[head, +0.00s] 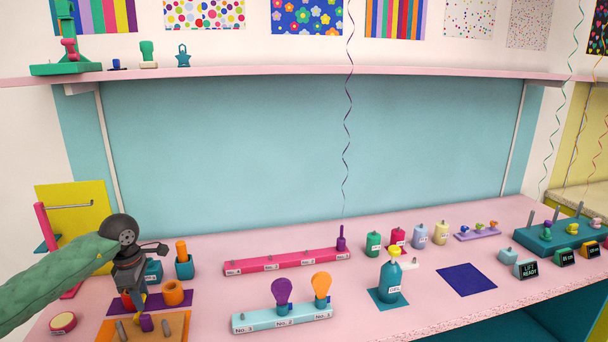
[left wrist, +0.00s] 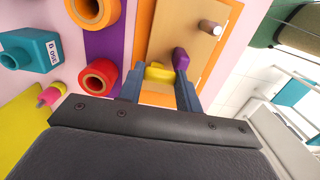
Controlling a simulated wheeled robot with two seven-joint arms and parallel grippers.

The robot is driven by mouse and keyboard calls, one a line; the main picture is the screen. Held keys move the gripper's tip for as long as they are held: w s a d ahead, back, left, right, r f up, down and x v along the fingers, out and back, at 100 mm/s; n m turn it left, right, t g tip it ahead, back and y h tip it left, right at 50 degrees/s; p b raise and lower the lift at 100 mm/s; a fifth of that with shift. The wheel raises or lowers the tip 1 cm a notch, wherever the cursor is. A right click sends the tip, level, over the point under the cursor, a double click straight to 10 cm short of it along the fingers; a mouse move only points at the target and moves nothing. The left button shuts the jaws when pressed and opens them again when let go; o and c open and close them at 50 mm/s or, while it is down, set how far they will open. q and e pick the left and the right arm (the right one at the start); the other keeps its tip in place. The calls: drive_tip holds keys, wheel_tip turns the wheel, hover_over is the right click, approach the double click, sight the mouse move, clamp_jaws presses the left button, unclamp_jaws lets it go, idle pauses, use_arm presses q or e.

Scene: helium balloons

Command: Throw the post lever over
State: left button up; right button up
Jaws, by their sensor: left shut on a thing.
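An orange-edged wooden board (head: 178,325) lies at the front left of the table; it also shows in the left wrist view (left wrist: 152,35). On it are a yellow piece (left wrist: 158,72), which looks like the post lever, a purple block (left wrist: 181,59) close beside it and a short post (left wrist: 210,27). My left gripper (head: 130,298) is over the board, pointing down. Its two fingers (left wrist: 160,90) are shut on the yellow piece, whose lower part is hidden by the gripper. My right gripper is out of view.
A teal holder (head: 184,268) with an orange peg, a pink rail (head: 285,262) and a light-blue rack (head: 260,321) stand farther right. Bare pink table (head: 215,300) lies between board and rack.

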use_arm(q)
drive_tip(key=shift+d+f, duration=0.1)
drive_tip(key=shift+f, duration=0.05)
drive_tip(key=shift+w+d+f+b, duration=0.15)
drive_tip(key=shift+d+f+b, duration=0.2)
drive_tip(key=shift+d, duration=0.4)
drive_tip(key=shift+w+d+f+b, duration=0.1)
drive_tip(key=shift+d+f+b, duration=0.4)
drive_tip(key=shift+b, duration=0.1)
drive_tip(key=o, duration=0.9)
drive_tip(key=shift+d+f, duration=0.1)
drive_tip(key=shift+d, duration=0.05)
